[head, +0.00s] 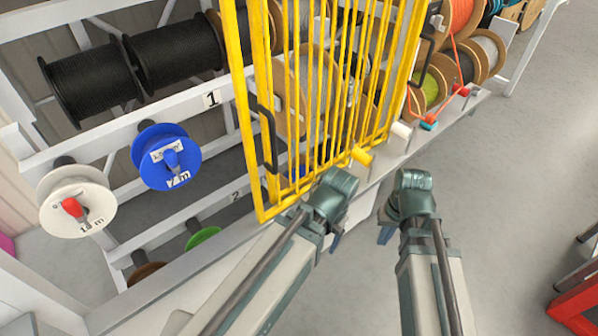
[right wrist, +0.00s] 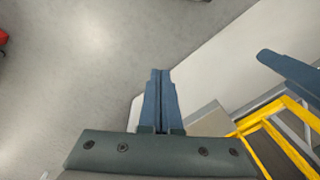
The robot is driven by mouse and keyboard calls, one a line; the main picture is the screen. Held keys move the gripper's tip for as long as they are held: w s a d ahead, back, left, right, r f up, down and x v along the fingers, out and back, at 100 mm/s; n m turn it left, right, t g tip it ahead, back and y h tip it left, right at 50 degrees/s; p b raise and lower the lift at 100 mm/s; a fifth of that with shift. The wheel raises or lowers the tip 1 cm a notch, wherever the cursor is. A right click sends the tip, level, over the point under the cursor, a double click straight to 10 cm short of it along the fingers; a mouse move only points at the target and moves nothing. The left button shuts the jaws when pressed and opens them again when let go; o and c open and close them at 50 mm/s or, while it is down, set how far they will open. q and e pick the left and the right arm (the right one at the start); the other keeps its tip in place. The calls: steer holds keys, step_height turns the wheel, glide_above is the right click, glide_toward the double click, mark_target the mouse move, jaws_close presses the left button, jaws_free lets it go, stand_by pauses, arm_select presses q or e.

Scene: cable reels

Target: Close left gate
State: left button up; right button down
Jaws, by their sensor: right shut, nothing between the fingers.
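A yellow barred gate (head: 248,120) stands swung out in front of the reel rack in the head view, with a black handle (head: 267,138) on its left part. More yellow bars and a second black handle show to the right; I cannot tell where one panel ends. My left gripper (head: 337,238) is just below and right of the gate's lower edge, its fingers mostly hidden by its wrist. My right gripper (head: 386,234) is farther right, apart from the gate. In the right wrist view my right gripper (right wrist: 160,100) is shut and empty. Yellow gate bars (right wrist: 275,125) show at lower right there.
The white rack holds black cable reels (head: 90,80), a blue reel (head: 165,157) and a white reel (head: 77,202) at left. Orange and green reels sit at the right. A yellow peg (head: 361,156) sticks out near the gate's bottom.

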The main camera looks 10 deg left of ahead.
steer(key=w+a+f+m+g+y+b, duration=0.1)
steer(key=w+a+f+y+b, duration=0.2)
steer(key=w+a+y+b, duration=0.35)
steer(key=w+a+r+n+g+y, duration=0.25)
steer(key=w+a+r+y, duration=0.2)
steer(key=r, duration=0.45)
steer(key=w+a+r+n+g+y, duration=0.1)
steer(key=w+a+r+g+y, duration=0.3)
steer(key=r, duration=0.5)
steer(key=s+a+t+y, duration=0.1)
steer(key=s+a, duration=0.7)
steer(key=a, duration=0.3)
steer(key=shift+s+a, duration=0.3)
steer(key=shift+a, duration=0.1)
steer(key=shift+t, duration=0.25)
